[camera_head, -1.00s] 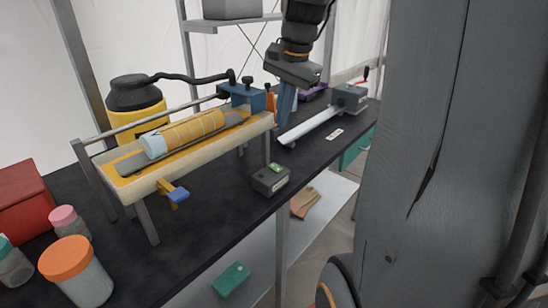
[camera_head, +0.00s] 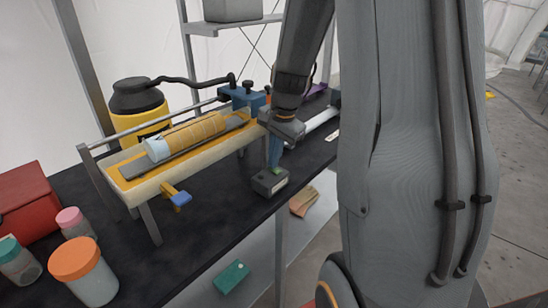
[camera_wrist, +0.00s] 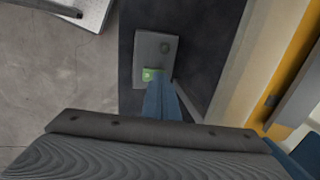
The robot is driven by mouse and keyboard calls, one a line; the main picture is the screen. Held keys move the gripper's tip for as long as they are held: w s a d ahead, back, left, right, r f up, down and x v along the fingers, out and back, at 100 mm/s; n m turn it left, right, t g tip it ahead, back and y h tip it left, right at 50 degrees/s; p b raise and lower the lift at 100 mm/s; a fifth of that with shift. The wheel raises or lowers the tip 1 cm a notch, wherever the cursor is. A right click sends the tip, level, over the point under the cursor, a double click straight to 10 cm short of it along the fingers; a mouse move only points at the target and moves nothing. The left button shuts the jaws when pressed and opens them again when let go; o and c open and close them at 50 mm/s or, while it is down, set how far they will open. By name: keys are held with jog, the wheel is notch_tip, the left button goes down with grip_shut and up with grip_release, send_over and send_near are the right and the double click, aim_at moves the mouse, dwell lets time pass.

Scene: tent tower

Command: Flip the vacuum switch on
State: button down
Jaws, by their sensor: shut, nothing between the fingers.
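A small grey switch box (camera_head: 266,185) with a green rocker (camera_head: 278,171) on top sits near the front edge of the dark bench. In the wrist view the box (camera_wrist: 142,50) shows a round dark knob (camera_wrist: 165,47) at one end and the green rocker (camera_wrist: 150,74) at the other. My gripper (camera_head: 274,164) points down with its blue fingers shut and empty. Its tips (camera_wrist: 160,84) are right at the green rocker and partly cover it; I cannot tell whether they touch it. Which way the rocker is tipped is unclear.
A yellow canister with a black lid (camera_head: 134,97) and hose stands behind. Jars (camera_head: 88,278) and a red box (camera_head: 38,210) are at the left.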

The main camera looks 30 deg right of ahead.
jog(key=shift+f, duration=0.2)
jog(key=shift+w+a+f, duration=0.1)
jog(key=shift+f, duration=0.1)
dwell(0.3)
jog(key=shift+s+d+f+p, duration=0.1)
jog(key=shift+s+d+p, duration=0.1)
jog(key=shift+s, duration=0.25)
jog(key=shift+s+d+p, duration=0.1)
jog(key=shift+s+p, duration=0.1)
jog(key=shift+s, duration=0.2)
jog(key=shift+r, duration=0.2)
